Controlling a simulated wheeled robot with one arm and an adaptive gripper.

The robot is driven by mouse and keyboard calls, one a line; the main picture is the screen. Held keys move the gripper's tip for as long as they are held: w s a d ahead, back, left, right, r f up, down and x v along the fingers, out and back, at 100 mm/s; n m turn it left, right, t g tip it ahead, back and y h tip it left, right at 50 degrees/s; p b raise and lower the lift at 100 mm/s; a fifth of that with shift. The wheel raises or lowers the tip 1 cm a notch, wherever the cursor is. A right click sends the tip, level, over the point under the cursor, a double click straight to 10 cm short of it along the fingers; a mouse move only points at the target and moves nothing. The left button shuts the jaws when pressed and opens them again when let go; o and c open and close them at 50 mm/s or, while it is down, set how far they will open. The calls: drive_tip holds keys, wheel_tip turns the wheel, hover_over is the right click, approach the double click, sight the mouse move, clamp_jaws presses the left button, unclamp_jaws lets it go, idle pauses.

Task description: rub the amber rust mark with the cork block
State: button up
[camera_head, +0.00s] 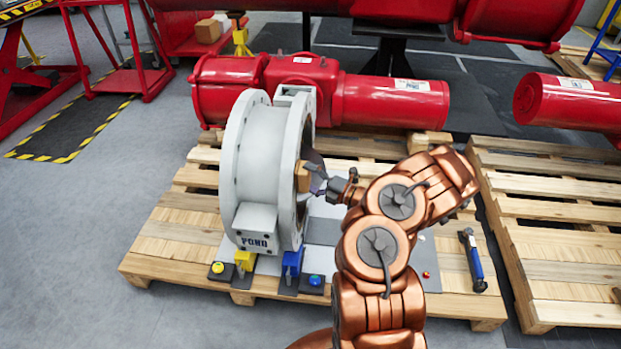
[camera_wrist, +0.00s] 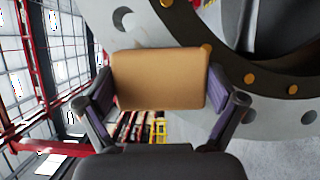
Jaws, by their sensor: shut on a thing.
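My gripper (camera_head: 316,181) is shut on the cork block (camera_head: 303,177), at the open right-hand face of the big grey valve (camera_head: 262,165). In the wrist view the tan cork block (camera_wrist: 158,80) sits between the two purple-padded fingers of my gripper (camera_wrist: 163,98). The block overlaps the grey flange (camera_wrist: 218,75) in this view; I cannot tell whether it touches. Several small amber-brown round spots lie along the flange's dark inner ring (camera_wrist: 268,84), and the block partly covers one. I cannot tell any of them apart as the rust mark; it may be hidden.
The valve stands on a wooden pallet (camera_head: 178,222), with a blue clamp (camera_head: 291,264) and a yellow clamp (camera_head: 245,262) at its foot. A red actuator (camera_head: 390,100) lies behind it. A blue-handled tool (camera_head: 474,262) lies at the pallet's right. Grey floor is clear at left.

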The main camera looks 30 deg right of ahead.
sight(297, 157)
drive_tip(key=shift+w+a, duration=0.15)
drive_tip(key=shift+w+d+r+p, duration=0.15)
drive_tip(key=shift+w+d+r, duration=0.3)
drive_tip(key=shift+r, duration=0.15)
drive_tip(key=shift+w+d+r+p, duration=0.15)
drive_tip(key=shift+w+d+r, duration=0.25)
drive_tip(key=shift+r, duration=0.2)
drive_tip(key=shift+w+d+r+p, duration=0.25)
drive_tip(key=shift+w+d+r, duration=0.15)
drive_tip(key=shift+w+r, duration=0.3)
drive_tip(key=shift+w+d+r+p, duration=0.2)
drive_tip(key=shift+w+d+r, duration=0.25)
drive_tip(key=shift+r, duration=0.3)
drive_tip(key=shift+a, duration=0.1)
drive_tip(key=shift+f, duration=0.1)
drive_tip(key=shift+s+a+f, duration=0.6)
drive_tip(key=shift+a+f, duration=0.05)
drive_tip(key=shift+f, duration=0.15)
drive_tip(key=shift+c, duration=0.3)
drive_tip(key=shift+s+a+f, duration=0.5)
drive_tip(key=shift+s+f, duration=0.25)
drive_tip(key=shift+f, duration=0.15)
drive_tip(key=shift+s+a+f, duration=0.45)
drive_tip(key=shift+s+f, duration=0.25)
drive_tip(key=shift+f, duration=0.2)
